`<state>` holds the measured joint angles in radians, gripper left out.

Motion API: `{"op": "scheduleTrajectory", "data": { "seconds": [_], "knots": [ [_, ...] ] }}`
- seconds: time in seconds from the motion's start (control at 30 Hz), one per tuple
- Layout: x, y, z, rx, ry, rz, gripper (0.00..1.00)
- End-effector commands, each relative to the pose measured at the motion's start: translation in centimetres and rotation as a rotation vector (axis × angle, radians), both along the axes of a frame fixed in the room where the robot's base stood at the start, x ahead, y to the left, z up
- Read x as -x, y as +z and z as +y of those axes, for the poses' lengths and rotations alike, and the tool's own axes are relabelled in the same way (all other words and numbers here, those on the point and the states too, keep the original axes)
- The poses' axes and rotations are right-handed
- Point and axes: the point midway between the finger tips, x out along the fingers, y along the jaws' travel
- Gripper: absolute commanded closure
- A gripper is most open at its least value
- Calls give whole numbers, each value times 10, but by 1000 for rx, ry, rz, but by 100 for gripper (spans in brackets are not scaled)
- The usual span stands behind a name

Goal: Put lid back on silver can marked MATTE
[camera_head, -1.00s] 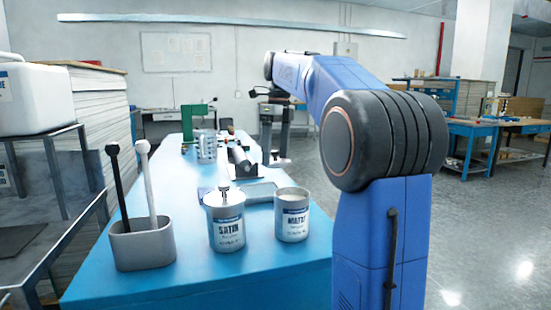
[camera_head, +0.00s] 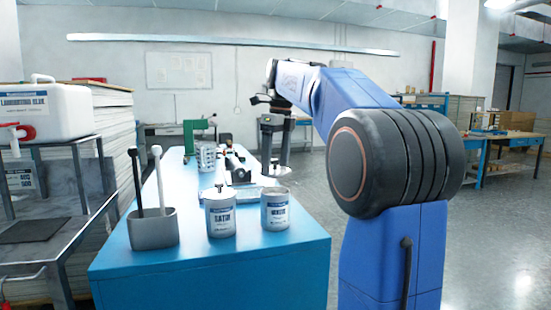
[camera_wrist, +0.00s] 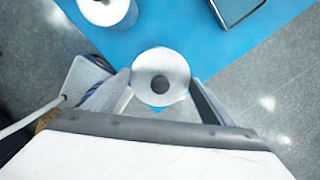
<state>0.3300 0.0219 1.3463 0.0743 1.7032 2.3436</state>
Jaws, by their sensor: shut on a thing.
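The silver can marked MATTE (camera_head: 275,210) stands upright near the front of the blue table, its pale top without a knob. The silver SATIN can (camera_head: 220,213) stands just left of it, with a knobbed lid on. My gripper (camera_head: 277,150) is above the table, beyond the MATTE can in the head view. It is shut on a round lid (camera_head: 277,171), held level and clear of the can. In the wrist view the lid (camera_wrist: 160,66) shows as a pale disc with a dark middle between the fingers. The grip itself is partly hidden.
A grey holder (camera_head: 153,230) with a black and a white stick stands left of the cans. A roller and a tray (camera_head: 235,192) lie behind them. A round-topped can (camera_wrist: 105,8) shows at the wrist view's upper edge. The table's right edge (camera_head: 322,235) is close by.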

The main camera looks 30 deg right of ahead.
Motion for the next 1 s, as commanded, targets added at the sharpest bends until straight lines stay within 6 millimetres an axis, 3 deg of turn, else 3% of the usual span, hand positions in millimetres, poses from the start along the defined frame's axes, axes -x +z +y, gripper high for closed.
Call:
{"op": "scheduleTrajectory", "data": {
  "seconds": [0.5, 1.0],
  "knots": [
    [0, -38, 0, 0, 0, 0, 44],
    [0, -45, 0, 0, 0, 0, 44]
  ]
}}
